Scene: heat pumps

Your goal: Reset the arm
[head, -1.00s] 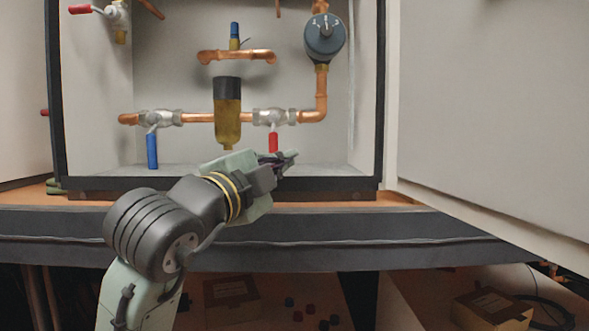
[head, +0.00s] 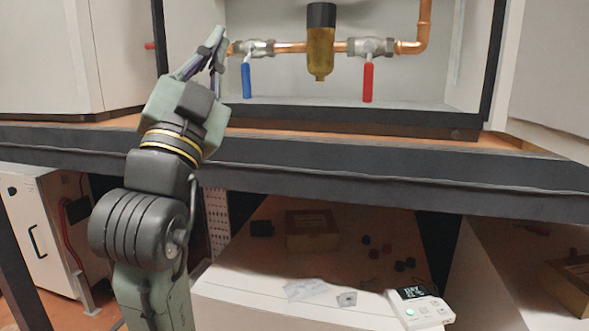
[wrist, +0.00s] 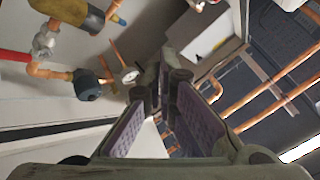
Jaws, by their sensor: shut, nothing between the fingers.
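My gripper (head: 218,42) is at the upper left of the head view, raised and pointing up, in front of the left part of the open cabinet. Its fingers are shut with nothing held. The finger pads also show in the wrist view (wrist: 163,92), with pipes and a grey wall beyond them. My gripper is left of the blue-handled valve (head: 247,80) and looks apart from it. The red-handled valve (head: 368,82) is farther right on the same copper pipe (head: 290,47). Both handles hang down.
A brown filter bowl with a black cap (head: 321,45) sits between the valves. A dark shelf edge (head: 350,185) runs below the cabinet. Under it are a cardboard box (head: 312,231), small caps and a white device with a display (head: 418,306). A white cabinet (head: 52,235) stands at left.

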